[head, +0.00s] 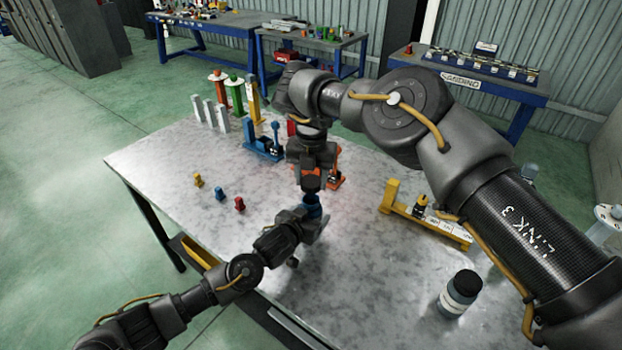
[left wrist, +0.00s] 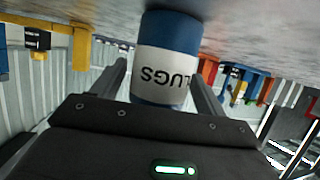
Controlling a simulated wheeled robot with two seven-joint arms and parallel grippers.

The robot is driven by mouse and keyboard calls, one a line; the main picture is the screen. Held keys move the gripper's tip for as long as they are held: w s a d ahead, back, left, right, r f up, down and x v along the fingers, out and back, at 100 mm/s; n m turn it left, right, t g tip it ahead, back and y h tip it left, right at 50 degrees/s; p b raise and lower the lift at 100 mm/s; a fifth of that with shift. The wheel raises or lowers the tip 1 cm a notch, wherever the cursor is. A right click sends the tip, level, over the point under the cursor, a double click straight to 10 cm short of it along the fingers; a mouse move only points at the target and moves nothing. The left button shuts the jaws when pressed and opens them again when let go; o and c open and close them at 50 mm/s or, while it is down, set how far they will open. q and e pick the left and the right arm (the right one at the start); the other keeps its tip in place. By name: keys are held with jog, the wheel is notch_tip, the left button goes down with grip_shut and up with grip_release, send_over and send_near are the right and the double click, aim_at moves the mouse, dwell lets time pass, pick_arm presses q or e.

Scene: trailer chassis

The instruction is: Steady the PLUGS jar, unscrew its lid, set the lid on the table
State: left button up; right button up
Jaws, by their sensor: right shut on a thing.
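The PLUGS jar (head: 313,207) is blue and stands near the middle of the table. In the left wrist view, the jar (left wrist: 165,62) appears upside down, with "LUGS" readable on its white label. My left gripper (head: 313,224) is at the jar, one finger on each side. A narrow gap shows between the jar and the left-hand finger in the wrist view, so it looks open. My right gripper (head: 311,186) points down from above and is shut at the jar's top. The lid is hidden by the right gripper, and whether it is loose cannot be seen.
Another jar with a dark lid (head: 460,292) stands at the table's front right. A yellow fixture (head: 425,218) lies at the right. Small yellow, blue and red pieces (head: 219,192) stand at the left. Colored posts stand at the back. The table (head: 165,165) is clear at front left.

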pick_arm(q)
jog(key=shift+o, duration=0.4)
jog(key=b+v, duration=0.1)
jog(key=v, duration=1.1)
jog(key=shift+b, duration=0.35)
pick_arm(e)
jog(key=shift+f, duration=0.8)
